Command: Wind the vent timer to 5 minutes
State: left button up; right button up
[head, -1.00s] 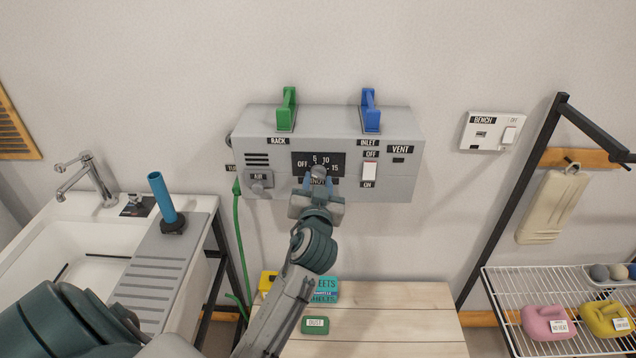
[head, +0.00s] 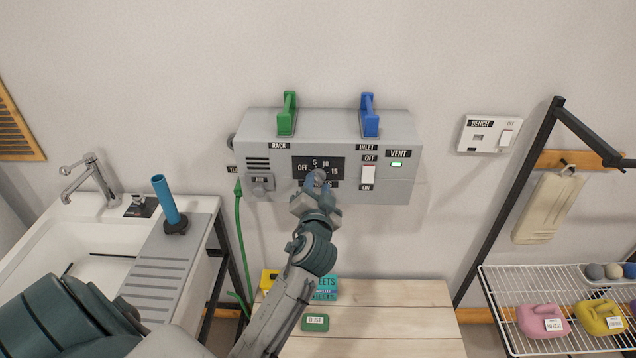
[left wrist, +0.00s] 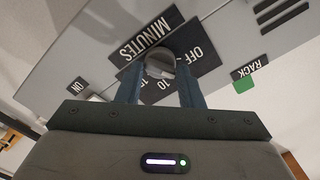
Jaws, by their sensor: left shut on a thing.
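The vent timer's dial plate (head: 327,165), marked OFF, 5, 10 and 15, is on the front of a grey wall box (head: 283,188). My left gripper (head: 316,182) is shut on the timer knob, which it mostly hides in the head view. In the left wrist view the round grey knob (left wrist: 160,65) sits between the two blue fingers of my left gripper (left wrist: 160,84). That view is turned, with the MINUTES label (left wrist: 147,35) upside down. The knob's exact pointer setting is hard to read. The VENT lamp (head: 397,165) is lit green. My right gripper is not in view.
A green handle (head: 287,115) and a blue handle (head: 369,116) stand on the box. A wooden table (head: 400,320) is below, a sink (head: 40,235) at left.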

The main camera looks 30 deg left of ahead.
pick_arm(q)
jog(key=shift+r+m+p, duration=0.1)
jog(key=shift+m+p, duration=0.6)
jog(key=shift+m, duration=0.8)
jog(key=o, duration=0.7)
jog(key=shift+o, duration=1.3)
jog(key=shift+w+a, duration=0.1)
jog(key=shift+a, duration=0.05)
jog(key=shift+w+a+f, duration=0.1)
jog(key=shift+a+f, duration=0.05)
jog(key=shift+f, duration=0.05)
jog(key=b+v, duration=0.3)
jog(key=v, duration=0.8)
jog(key=shift+b, duration=0.35)
jog(key=shift+a, duration=0.1)
